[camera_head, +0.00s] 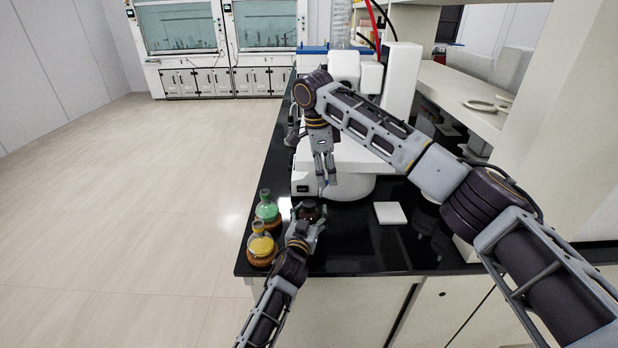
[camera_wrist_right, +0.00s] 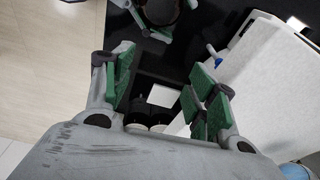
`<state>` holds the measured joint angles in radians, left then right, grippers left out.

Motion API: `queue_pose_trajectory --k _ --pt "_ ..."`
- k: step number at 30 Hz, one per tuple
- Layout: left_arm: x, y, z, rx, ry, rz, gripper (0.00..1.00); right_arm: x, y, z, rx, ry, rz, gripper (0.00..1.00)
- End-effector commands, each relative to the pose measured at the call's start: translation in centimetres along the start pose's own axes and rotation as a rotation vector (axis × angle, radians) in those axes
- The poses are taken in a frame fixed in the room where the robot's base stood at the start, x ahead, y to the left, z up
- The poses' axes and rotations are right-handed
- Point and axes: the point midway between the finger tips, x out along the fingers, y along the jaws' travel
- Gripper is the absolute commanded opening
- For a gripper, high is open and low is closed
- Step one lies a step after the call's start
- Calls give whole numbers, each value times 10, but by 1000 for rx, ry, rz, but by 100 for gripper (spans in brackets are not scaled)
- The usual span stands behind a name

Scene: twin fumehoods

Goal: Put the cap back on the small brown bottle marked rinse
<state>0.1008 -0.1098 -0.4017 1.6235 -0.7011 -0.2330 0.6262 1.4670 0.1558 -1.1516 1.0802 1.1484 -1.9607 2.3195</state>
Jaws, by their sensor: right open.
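The small brown bottle (camera_head: 309,207) stands on the black bench near its left edge; its dark round top also shows at the top of the right wrist view (camera_wrist_right: 160,10). No marking can be read on it. My left gripper (camera_head: 309,215) has its fingers around the bottle, one on each side. My right gripper (camera_head: 326,178) points down, above and just beyond the bottle. In the right wrist view its green-padded fingers (camera_wrist_right: 160,90) are wide apart, with nothing held between them. I cannot make out the cap in either view.
A green flask (camera_head: 267,211) and a yellow flask (camera_head: 261,247) stand left of the bottle, close to the bench edge. A white instrument (camera_head: 350,165) stands behind. A white square tile (camera_head: 390,213) lies to the right. The black bench (camera_head: 370,255) is clear in front.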

Motion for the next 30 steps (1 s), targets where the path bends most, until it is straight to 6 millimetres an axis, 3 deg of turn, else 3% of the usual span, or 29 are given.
queue_pose_trajectory --k 30 --pt "0 -1 1 1 -2 -1 0 7 10 18 -888 -54 -7 58"
